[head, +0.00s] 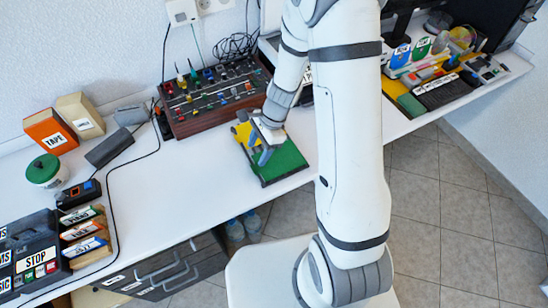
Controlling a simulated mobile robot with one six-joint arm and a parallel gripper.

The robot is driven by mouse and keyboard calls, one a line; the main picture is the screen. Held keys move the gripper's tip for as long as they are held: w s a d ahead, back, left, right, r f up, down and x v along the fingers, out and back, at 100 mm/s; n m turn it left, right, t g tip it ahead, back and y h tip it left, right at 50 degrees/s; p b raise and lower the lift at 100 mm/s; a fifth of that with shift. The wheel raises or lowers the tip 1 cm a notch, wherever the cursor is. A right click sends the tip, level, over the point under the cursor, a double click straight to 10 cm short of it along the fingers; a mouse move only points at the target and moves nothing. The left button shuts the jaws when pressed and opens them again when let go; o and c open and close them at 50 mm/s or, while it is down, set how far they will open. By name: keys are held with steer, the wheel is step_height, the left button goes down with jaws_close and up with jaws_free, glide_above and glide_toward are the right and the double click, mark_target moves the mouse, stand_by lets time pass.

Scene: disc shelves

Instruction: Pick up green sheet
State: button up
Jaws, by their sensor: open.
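A flat green sheet (287,161) with a dark edge lies on the white table, near its front edge in the middle of the head view. My gripper (261,154) is over the sheet's left part, with its grey fingers pointing down and open. I cannot tell whether the fingertips touch the sheet. A small yellow thing (242,131) shows at the sheet's back left, partly hidden by my gripper. My arm hides part of the table to the right of the sheet.
A mixer board with many knobs (212,98) stands just behind the sheet. A dark box (109,147), an orange TAPE box (50,131) and a green-lidded jar (43,170) are at left. A crowded tray (447,96) is at right.

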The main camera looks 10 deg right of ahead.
mark_target(253, 169)
steer(key=x, duration=0.7)
steer(key=shift+s+d+f, duration=0.1)
steer(key=shift+f, duration=0.15)
steer(key=c, duration=1.1)
